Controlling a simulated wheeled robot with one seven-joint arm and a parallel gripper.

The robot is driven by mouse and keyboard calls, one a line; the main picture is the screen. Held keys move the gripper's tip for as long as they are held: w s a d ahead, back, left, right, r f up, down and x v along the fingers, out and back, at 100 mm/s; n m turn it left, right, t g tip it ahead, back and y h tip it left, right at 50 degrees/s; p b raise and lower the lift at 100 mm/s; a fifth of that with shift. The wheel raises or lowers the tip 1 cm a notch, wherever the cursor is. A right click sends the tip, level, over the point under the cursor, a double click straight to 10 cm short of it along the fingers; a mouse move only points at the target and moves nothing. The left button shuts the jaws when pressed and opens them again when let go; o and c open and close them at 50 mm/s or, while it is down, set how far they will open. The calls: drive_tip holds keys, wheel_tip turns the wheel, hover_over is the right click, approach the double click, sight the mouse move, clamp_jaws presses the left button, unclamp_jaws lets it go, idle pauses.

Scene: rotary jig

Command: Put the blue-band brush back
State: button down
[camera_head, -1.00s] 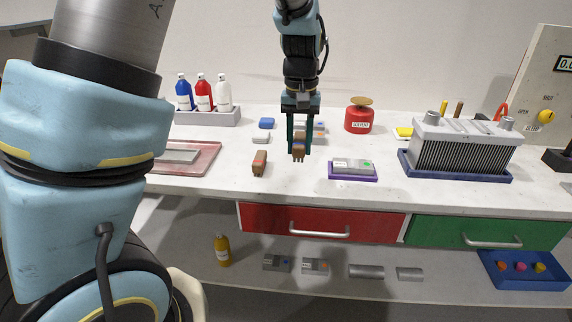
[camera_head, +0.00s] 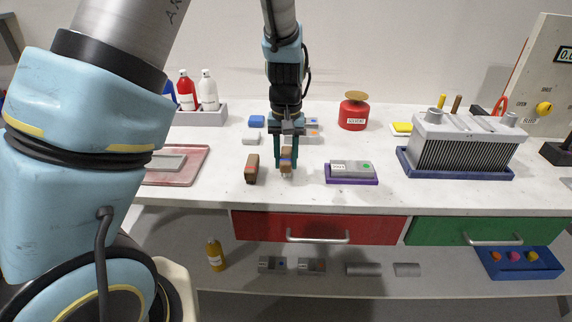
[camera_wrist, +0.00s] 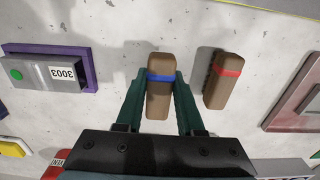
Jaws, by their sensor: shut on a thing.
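The blue-band brush (camera_wrist: 159,92) has a brown wooden body with a blue band around it. My gripper (camera_wrist: 160,88) is shut on it, one teal finger on each side. In the head view my gripper (camera_head: 286,158) points down over the worktop, with the brush (camera_head: 286,160) between its fingertips. The brush is at or just above the worktop; I cannot tell whether it touches. A second brown brush with a red band (camera_wrist: 223,80) lies on the worktop beside it, just left of it in the head view (camera_head: 252,168).
A grey block labelled 3003 sits in a purple tray (camera_head: 352,181) to the right. A pink tray (camera_head: 200,163) is at the left. A red canister (camera_head: 353,114) stands at the back. The worktop's front strip is clear.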

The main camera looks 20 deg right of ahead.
drive_tip(key=shift+f, duration=1.2)
drive_tip(key=shift+f, duration=0.15)
drive_tip(key=c, duration=0.5)
unclamp_jaws()
